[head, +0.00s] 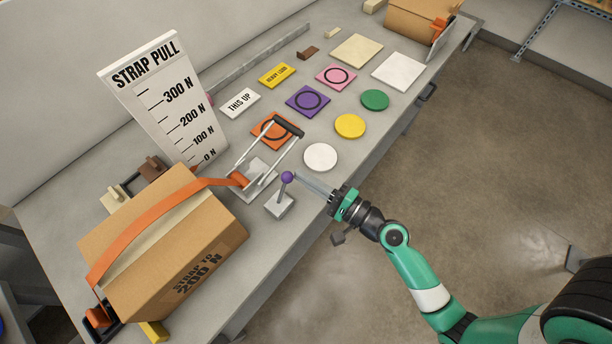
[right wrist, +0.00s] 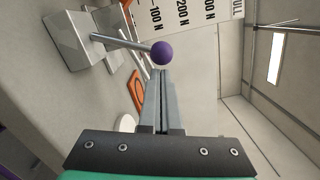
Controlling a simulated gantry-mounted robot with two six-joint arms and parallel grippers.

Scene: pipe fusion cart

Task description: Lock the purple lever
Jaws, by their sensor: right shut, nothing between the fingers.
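The purple lever is a purple ball knob (head: 288,176) on a thin metal rod, standing on a small grey block (head: 279,205) at the table's front edge. In the right wrist view the purple knob (right wrist: 162,53) is just beyond my fingertips, and the rod runs left to the grey block (right wrist: 75,38). My right gripper (head: 301,178) is shut and empty, its fingertips pointing at the knob from the right. Whether the tips touch the knob I cannot tell. The fingers also show in the right wrist view (right wrist: 161,75). My left gripper is not in view.
A strap tensioner with a black-handled frame (head: 287,124) stands just behind the lever. An orange strap (head: 160,205) runs over a cardboard box (head: 205,250) at left. A strap pull gauge board (head: 160,95) stands behind. Coloured tiles and discs, including a white disc (head: 320,157), lie to the right.

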